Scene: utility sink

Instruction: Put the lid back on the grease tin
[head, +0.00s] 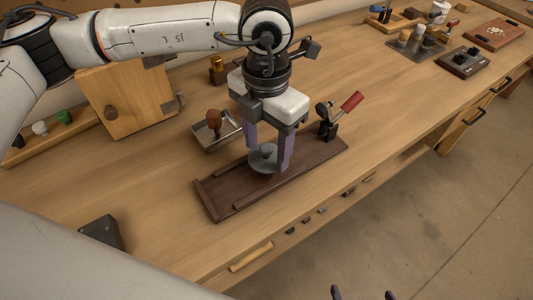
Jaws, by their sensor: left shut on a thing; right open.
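A round grey metal piece (257,163) with a raised middle sits low over the dark wooden board (226,201). It looks like the grease tin or its lid; I cannot tell the two apart here. My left gripper (267,158) points down over the board, its purple fingers shut on the grey piece from both sides. The fingers hide part of it, so I cannot tell whether a lid rests on a tin or is held above it. My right gripper (363,294) is open and empty at the bottom edge, only its fingertips showing, far from the board.
A toggle clamp with a red handle (351,102) stands at the board's right end. A metal tray (215,138) with a brown-knobbed tool lies behind the board. A dark block (101,232) sits at front left. Bench space right of the clamp is clear.

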